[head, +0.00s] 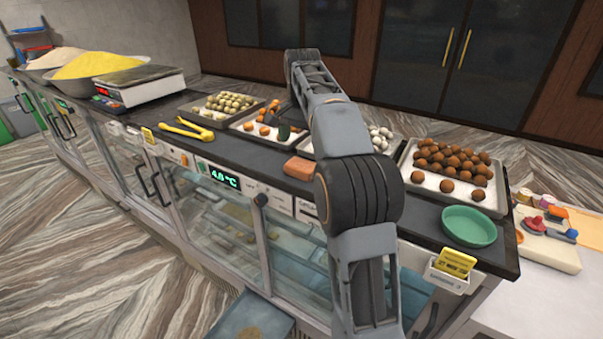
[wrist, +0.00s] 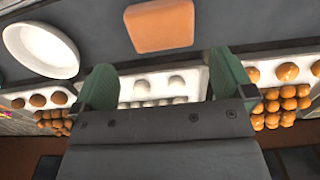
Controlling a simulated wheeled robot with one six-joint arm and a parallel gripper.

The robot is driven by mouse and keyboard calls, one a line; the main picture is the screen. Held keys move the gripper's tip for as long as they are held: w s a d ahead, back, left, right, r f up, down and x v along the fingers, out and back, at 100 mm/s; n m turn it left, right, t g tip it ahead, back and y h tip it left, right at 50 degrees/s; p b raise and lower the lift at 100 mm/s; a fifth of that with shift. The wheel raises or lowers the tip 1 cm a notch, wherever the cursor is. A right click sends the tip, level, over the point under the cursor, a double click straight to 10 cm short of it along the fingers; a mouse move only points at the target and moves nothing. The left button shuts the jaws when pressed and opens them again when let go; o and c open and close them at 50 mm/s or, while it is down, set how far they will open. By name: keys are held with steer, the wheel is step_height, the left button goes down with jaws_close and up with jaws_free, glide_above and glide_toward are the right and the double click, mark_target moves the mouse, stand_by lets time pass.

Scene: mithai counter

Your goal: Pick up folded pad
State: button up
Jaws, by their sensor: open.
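The folded pad (head: 299,167) is a small orange-brown block lying flat on the dark counter near its front edge, in front of the sweet trays. In the wrist view the pad (wrist: 160,25) sits at top centre, beyond the fingertips and apart from them. My gripper (wrist: 166,78) shows two green fingers spread wide, with nothing held between them. In the head view my gripper (head: 284,130) is partly hidden by my arm, above the trays behind the pad.
A tray of dark brown balls (head: 409,189) and a green dish (head: 469,227) stand to the right. A tray of white balls (head: 395,138) is behind my arm. Yellow tongs (head: 188,129) and a scale (head: 140,83) lie left. Bare counter (head: 245,150) shows left of the pad.

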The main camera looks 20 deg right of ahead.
mark_target(301, 164)
steer(key=shift+a+f, duration=0.1)
steer(key=shift+f, duration=3.8)
steer(key=c, duration=0.6)
